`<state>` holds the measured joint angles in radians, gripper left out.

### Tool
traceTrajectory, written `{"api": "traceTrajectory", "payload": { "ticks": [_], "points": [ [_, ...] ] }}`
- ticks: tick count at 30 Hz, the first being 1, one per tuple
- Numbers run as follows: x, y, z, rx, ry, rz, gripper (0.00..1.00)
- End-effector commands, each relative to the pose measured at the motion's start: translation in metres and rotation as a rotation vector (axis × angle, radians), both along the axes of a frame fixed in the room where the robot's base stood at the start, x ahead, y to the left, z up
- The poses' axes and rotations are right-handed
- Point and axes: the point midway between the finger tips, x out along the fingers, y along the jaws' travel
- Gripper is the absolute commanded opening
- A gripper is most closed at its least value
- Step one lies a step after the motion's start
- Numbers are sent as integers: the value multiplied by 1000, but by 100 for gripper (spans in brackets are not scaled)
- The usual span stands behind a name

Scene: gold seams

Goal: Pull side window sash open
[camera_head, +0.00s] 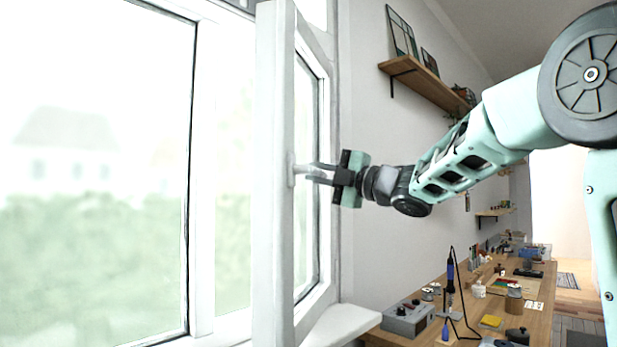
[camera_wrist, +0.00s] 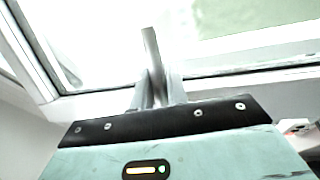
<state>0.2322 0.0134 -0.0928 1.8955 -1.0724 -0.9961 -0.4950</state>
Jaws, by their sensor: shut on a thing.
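The side window sash (camera_head: 273,190) is a white-framed pane that stands swung out at an angle from the window frame in the head view. Its pale handle (camera_head: 300,169) sits on the sash's edge at mid height. My gripper (camera_head: 313,174) reaches in from the right and is shut on the handle. In the wrist view the handle (camera_wrist: 151,48) shows as a light bar between the fingers of my gripper (camera_wrist: 158,88), with the sash frame (camera_wrist: 262,82) behind it. The fingers hide part of the handle.
A fixed large pane (camera_head: 95,180) fills the left. A white sill (camera_head: 340,325) lies below the sash. A wooden workbench (camera_head: 540,300) with a grey soldering station (camera_head: 408,318) and many small tools runs along the right wall. A wooden shelf (camera_head: 425,85) hangs above.

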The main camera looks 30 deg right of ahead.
Motion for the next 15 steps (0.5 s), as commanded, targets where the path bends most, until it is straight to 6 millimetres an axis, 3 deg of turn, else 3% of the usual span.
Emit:
{"api": "traceTrajectory", "payload": {
  "ticks": [4,5,6,15],
  "points": [
    [1,0,-3,-4,6,-3,0],
    [1,0,-3,-4,6,-3,21],
    [1,0,-3,-4,6,-3,32],
    [0,0,-2,-3,3,-1,33]
  ]
}}
